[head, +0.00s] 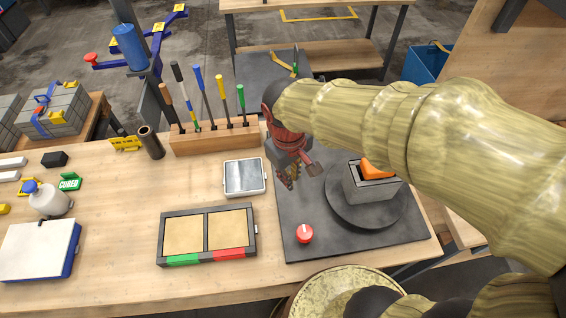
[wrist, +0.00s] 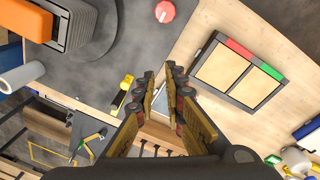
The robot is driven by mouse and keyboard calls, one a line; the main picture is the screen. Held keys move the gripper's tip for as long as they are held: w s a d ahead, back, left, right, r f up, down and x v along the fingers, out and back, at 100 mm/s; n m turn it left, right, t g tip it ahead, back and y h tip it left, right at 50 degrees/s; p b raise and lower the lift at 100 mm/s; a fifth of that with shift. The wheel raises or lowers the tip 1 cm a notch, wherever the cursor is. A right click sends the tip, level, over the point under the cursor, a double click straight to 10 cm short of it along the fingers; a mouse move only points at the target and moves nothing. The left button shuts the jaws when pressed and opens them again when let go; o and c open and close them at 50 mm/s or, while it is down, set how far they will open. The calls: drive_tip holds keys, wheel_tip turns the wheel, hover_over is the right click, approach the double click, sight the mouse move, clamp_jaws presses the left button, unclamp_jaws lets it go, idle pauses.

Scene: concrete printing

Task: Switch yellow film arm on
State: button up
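A small yellow part (wrist: 127,80) shows in the wrist view at the edge of the dark base plate, just left of my fingertips. I cannot tell whether it is the film arm or a switch. In the head view my arm and gripper hide that spot. A red knob with a white mark sits on the plate's front left corner (head: 304,233) and also shows in the wrist view (wrist: 165,11). My gripper (head: 301,178) hangs above the plate's left side, pointing down. In the wrist view its fingertips (wrist: 160,72) stand apart with nothing between them.
A grey block with an orange top (head: 378,170) stands on the round turntable (head: 340,214). A pale roll (wrist: 20,77) shows beyond it. A tool rack (head: 215,139), a metal tray (head: 245,177) and a two-panel frame (head: 163,236) lie left. Bare table lies between them.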

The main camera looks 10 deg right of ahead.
drive_tip(key=w+a+f+n, duration=0.2)
drive_tip(key=w+a+f+n+g+h, duration=0.1)
drive_tip(key=w+a+f+n, duration=0.1)
drive_tip(key=w+f, duration=0.1)
drive_tip(key=w+a+f+n+h+p, duration=0.1)
drive_tip(key=w+a+f+n, duration=0.1)
drive_tip(key=w+n, duration=0.1)
drive_tip(key=shift+w+f, duration=0.1)
drive_tip(key=shift+f, duration=0.25)
clamp_jaws()
drive_tip(key=w+n+h, duration=0.1)
drive_tip(key=w+n, duration=0.5)
drive_tip(key=shift+a+r+n, duration=0.15)
drive_tip(key=shift+r+n, duration=0.15)
drive_tip(key=shift+n, duration=0.1)
drive_tip(key=d+f+b, duration=0.2)
drive_tip(key=d+f, duration=0.5)
drive_tip(key=f, duration=0.2)
drive_tip(key=shift+w+d+f+b, duration=0.25)
drive_tip(key=shift+w+f+b, duration=0.05)
drive_tip(key=shift+w+b, duration=0.05)
